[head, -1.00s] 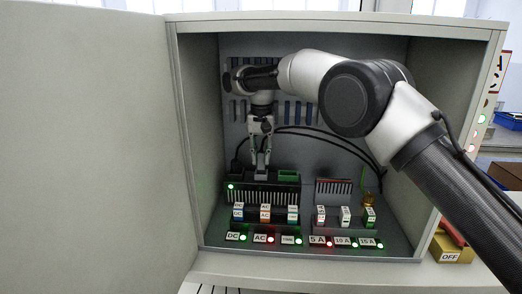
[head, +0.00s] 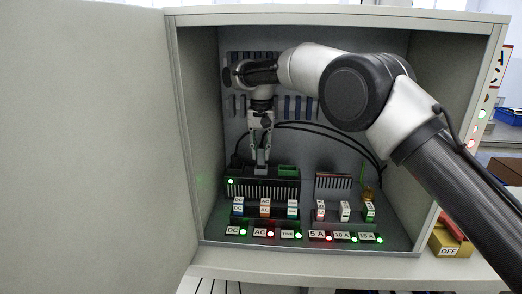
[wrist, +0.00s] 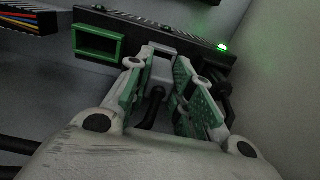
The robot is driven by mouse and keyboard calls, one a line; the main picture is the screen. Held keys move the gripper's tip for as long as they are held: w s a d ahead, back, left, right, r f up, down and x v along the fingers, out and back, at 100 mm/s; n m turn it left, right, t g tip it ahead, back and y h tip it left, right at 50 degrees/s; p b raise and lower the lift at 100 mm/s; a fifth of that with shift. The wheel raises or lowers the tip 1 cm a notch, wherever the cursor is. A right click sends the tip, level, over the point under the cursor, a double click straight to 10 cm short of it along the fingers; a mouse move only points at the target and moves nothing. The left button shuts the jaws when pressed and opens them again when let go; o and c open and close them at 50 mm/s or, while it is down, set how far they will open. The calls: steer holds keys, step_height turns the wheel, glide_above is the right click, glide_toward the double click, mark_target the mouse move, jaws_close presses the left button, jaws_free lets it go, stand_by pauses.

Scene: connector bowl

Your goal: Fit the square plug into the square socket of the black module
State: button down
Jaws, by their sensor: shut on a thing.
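The black module (head: 262,190) stands at the left of the cabinet floor. A grey plug (wrist: 161,72) with a black cable stands at the module's top edge in the wrist view, between my fingers. The plug also shows in the head view (head: 262,156). My gripper (wrist: 163,88) is shut on this plug, and reaches down from above in the head view (head: 262,148). The plug's lower end and the socket under it are hidden, so I cannot tell how deep it sits. A green-framed rectangular opening (wrist: 98,42) is beside the plug on the module.
A black plug (head: 236,162) with a cable is at the module's left end. A smaller unit with a row of coloured wires (head: 333,181) stands to the right. Labelled switches and lamps (head: 290,235) line the front. The cabinet's open door (head: 90,150) is at left.

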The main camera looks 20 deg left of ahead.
mark_target(261, 163)
steer(key=shift+f, duration=1.6)
steer(key=c, duration=1.2)
jaws_free()
steer(key=shift+o, duration=0.2)
step_height(261, 163, up, 12)
steer(key=shift+f, duration=0.1)
